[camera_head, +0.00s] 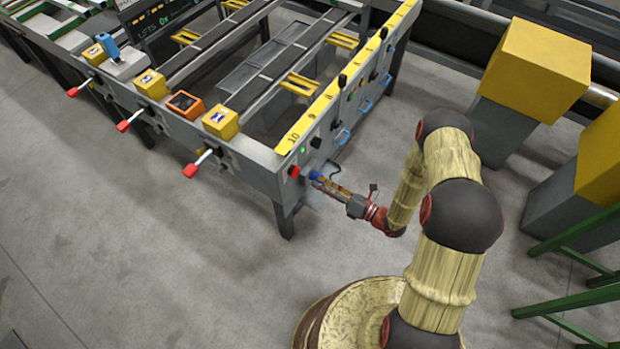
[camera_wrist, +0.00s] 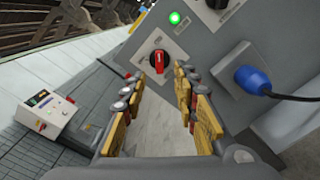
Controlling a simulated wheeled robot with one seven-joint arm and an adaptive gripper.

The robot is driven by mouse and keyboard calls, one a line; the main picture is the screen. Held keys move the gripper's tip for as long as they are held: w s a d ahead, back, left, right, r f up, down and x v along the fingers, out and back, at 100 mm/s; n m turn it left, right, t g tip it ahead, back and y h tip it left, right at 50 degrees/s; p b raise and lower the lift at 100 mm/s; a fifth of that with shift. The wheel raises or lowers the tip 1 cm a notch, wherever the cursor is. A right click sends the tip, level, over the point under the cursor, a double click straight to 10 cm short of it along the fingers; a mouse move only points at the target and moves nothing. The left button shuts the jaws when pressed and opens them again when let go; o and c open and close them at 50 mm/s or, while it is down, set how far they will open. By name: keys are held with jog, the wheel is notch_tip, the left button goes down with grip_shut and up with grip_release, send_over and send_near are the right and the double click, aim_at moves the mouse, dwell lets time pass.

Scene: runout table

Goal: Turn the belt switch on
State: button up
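A red rotary switch (camera_wrist: 159,62) on a black round base is on a pale label plate on the grey panel in the wrist view. Its handle stands upright in that picture; the label is too small to read. It also shows as a red spot (camera_head: 294,171) at the table's near corner in the head view. My gripper (camera_wrist: 157,77) is open and empty, with the switch seen between and just beyond its fingertips. I cannot tell whether they touch it. In the head view my gripper (camera_head: 324,186) is at the corner panel.
A green lamp (camera_wrist: 175,18) glows above the switch. A blue plug (camera_wrist: 252,79) with a dark cable sits to the right, close to my right finger. Black knobs and blue handles line the yellow-topped rail (camera_head: 350,80). The floor left of the table is clear.

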jog(key=shift+v, duration=1.65)
